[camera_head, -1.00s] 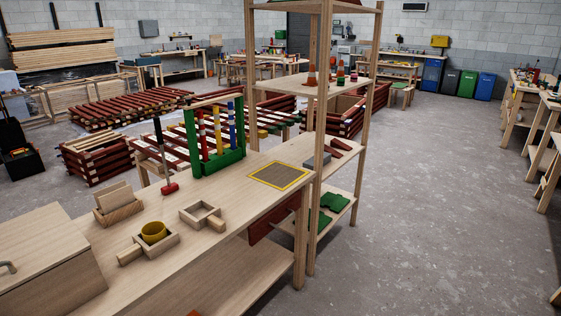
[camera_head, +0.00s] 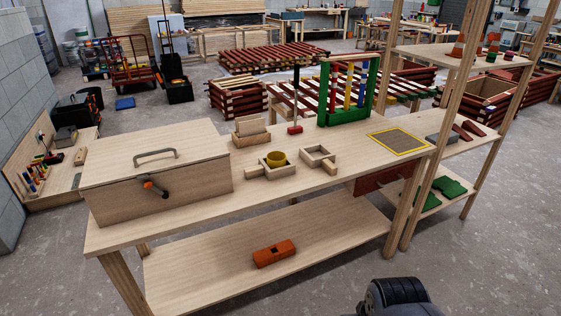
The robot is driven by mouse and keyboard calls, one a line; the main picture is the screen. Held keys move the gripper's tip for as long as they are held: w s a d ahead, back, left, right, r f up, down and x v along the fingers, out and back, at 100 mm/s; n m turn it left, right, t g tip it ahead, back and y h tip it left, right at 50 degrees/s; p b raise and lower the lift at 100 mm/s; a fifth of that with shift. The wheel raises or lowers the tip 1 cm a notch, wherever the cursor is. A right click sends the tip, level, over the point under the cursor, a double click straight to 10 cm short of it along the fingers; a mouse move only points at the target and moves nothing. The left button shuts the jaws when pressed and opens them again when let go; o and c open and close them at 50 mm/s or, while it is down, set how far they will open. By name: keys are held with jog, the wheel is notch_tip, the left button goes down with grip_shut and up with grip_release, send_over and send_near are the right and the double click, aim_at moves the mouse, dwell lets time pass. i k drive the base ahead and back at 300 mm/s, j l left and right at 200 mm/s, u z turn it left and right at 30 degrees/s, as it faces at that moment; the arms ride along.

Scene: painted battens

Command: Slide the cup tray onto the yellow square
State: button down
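The cup tray (camera_head: 283,171) is a small square wooden tray with a handle, and it sits on the bench top near the middle. A yellow cup (camera_head: 275,158) stands in it. The yellow square (camera_head: 399,141) is a yellow outline around a brown-grey patch at the right end of the same bench top, apart from the tray. A second, empty wooden tray (camera_head: 318,158) with a handle lies between them. A dark rounded part of my own body shows at the bottom right; my gripper's fingers do not show.
A wooden box with a grey handle (camera_head: 155,175) stands at the bench's left end. Behind the trays are a wooden holder (camera_head: 250,133), a red-headed mallet (camera_head: 295,128) and a green rack (camera_head: 348,115). Grey floor is open in front.

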aim_at(316, 155)
jog(key=i+z, duration=0.15)
jog(key=i, duration=0.75)
jog(key=i+j+z, duration=0.15)
jog(key=i, duration=0.7)
